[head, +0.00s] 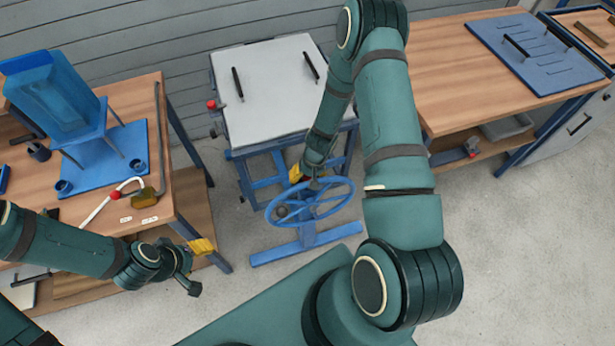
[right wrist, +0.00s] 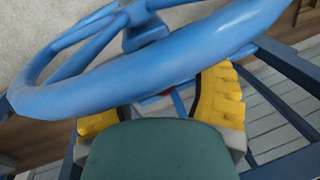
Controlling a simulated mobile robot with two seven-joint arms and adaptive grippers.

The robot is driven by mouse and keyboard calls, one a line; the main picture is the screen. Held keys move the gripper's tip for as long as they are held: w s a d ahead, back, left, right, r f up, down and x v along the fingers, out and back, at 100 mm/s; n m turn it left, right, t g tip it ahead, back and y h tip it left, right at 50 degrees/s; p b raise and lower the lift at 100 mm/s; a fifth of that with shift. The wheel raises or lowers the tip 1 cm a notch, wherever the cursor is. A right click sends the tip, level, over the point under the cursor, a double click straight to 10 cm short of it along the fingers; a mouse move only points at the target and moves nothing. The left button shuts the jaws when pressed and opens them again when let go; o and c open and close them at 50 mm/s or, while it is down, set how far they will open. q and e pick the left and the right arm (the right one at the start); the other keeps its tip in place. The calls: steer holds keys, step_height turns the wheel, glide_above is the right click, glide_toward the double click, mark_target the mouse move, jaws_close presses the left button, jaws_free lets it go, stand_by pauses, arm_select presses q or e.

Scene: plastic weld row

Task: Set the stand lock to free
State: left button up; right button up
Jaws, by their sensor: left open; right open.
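A stand with a pale grey top (head: 275,95) and a blue frame stands at centre, with a blue handwheel (head: 335,208) low at its front. A red knob (head: 212,104) is on its left side. I cannot tell whether this knob is the stand lock, or its setting. My right gripper (head: 305,176) is open at the wheel's far rim; the arm partly hides it. In the right wrist view its yellow fingers (right wrist: 160,112) are apart, with the wheel's blue rim (right wrist: 150,78) crossing in front of them. My left gripper (head: 199,267) is open and empty beside the left bench's front leg.
The right bench (head: 440,75) holds a blue board (head: 535,55). Grey floor (head: 490,240) is clear at right.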

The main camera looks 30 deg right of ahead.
jaws_close()
steer(key=shift+r+p, duration=0.5)
steer(key=shift+r, duration=0.7)
jaws_free()
steer(key=shift+f, duration=0.1)
step_height(320, 180, up, 12)
steer(key=s+d, duration=0.1)
steer(key=d, duration=0.1)
steer(key=shift+f, duration=0.1)
